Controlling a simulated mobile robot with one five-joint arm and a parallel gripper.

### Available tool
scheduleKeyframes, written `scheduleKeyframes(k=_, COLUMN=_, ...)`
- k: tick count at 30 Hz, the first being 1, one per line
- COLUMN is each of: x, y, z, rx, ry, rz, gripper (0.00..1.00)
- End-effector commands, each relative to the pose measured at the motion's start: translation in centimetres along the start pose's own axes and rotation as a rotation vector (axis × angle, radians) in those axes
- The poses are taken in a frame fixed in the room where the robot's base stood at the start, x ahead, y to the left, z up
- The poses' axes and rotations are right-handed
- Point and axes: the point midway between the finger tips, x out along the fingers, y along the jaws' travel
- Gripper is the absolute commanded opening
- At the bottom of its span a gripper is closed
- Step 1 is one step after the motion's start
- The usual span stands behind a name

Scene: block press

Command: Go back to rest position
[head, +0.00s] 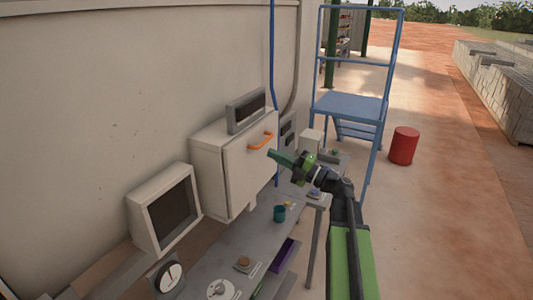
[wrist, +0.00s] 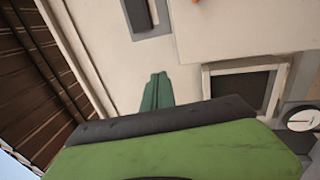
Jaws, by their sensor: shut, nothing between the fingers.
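My gripper (head: 274,154) is at the end of my green and black arm, raised above the bench. Its green fingers point left, close to the front of a white cabinet (head: 240,165) with an orange handle (head: 261,141). I cannot tell from this view whether the fingertips touch the cabinet. In the wrist view the two green fingers (wrist: 157,91) lie together, shut, with nothing between them.
The grey bench (head: 229,258) holds a teal cup (head: 280,213). A boxy monitor (head: 166,210) and a dial gauge (head: 168,274) are at left. Blue steps (head: 348,107) stand behind, with a red drum (head: 403,146) on open ground at right.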

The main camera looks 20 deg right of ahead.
Motion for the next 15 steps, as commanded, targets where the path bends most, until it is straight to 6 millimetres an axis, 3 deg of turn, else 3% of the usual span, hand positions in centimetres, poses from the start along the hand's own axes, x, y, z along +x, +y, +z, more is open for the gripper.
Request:
scheduleKeyframes(k=5, x=0.0, y=0.0, z=0.0, rx=0.000, ry=-0.001, rz=0.000, gripper=0.00)
scheduleKeyframes(k=8, x=0.6, y=-0.4, z=1.0, rx=0.018, ry=-0.065, rz=0.028, gripper=0.00)
scheduleKeyframes(k=11, x=1.7, y=-1.4, z=3.9, rx=0.087, ry=-0.253, rz=0.101, gripper=0.00)
scheduleKeyframes(k=15, x=1.0, y=-5.3, z=9.1, rx=0.301, ry=-0.636, rz=0.202, gripper=0.00)
